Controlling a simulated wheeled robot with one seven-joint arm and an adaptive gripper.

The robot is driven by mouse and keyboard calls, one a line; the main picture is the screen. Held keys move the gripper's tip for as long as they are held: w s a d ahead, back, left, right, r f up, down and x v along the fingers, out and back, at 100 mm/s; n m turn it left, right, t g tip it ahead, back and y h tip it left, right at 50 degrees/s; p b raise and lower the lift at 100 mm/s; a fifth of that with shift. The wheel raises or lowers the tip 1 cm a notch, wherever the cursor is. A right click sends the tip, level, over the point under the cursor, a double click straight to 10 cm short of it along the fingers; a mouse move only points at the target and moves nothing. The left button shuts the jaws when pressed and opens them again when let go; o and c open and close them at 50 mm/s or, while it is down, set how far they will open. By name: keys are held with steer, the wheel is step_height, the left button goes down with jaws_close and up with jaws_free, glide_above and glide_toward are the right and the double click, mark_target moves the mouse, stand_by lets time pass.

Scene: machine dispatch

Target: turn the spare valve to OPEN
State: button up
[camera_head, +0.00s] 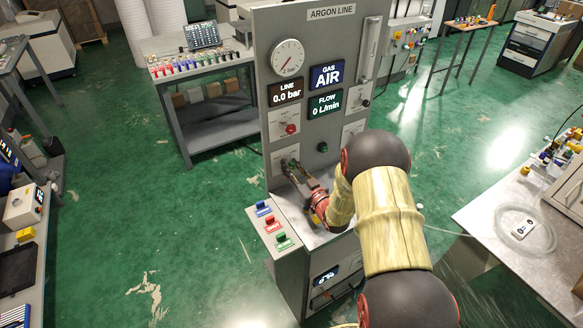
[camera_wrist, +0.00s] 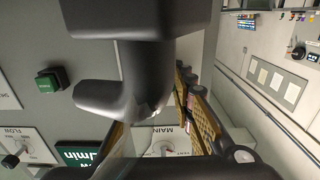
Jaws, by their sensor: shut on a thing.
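The grey argon panel (camera_head: 262,62) stands in the middle of the head view. My gripper (camera_head: 291,168) is at its lower left, below the red-knobbed valve (camera_head: 291,129), at the place of a valve on a pale plate (camera_head: 277,158). I take this to be the spare valve; its label cannot be read. My gripper is shut on its handle, which is mostly hidden by the fingers; a bit of green shows there. In the wrist view, dark gripper parts (camera_wrist: 145,85) cover the handle. The MAIN valve plate (camera_wrist: 172,142) shows upside down below them. The handle's angle cannot be told.
The panel's gauge (camera_head: 288,57) sits above displays reading 0.0 bar, AIR and 0 L/min. A green button (camera_head: 323,147) is right of my gripper; it also shows in the wrist view (camera_wrist: 52,80). Blue, red and green blocks (camera_head: 271,222) lie on the ledge (camera_head: 256,226) at front left.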

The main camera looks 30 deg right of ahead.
jaws_close()
steer(key=shift+m, duration=0.4)
steer(key=m+b, duration=0.1)
steer(key=m, duration=0.2)
steer(key=shift+m, duration=0.4)
steer(key=m, duration=0.9)
steer(key=m+p, duration=0.1)
steer(key=m, duration=0.3)
steer(key=shift+f+m, duration=0.1)
steer(key=shift+m, duration=0.2)
steer(key=o, duration=0.9)
jaws_free()
steer(key=shift+c, duration=0.2)
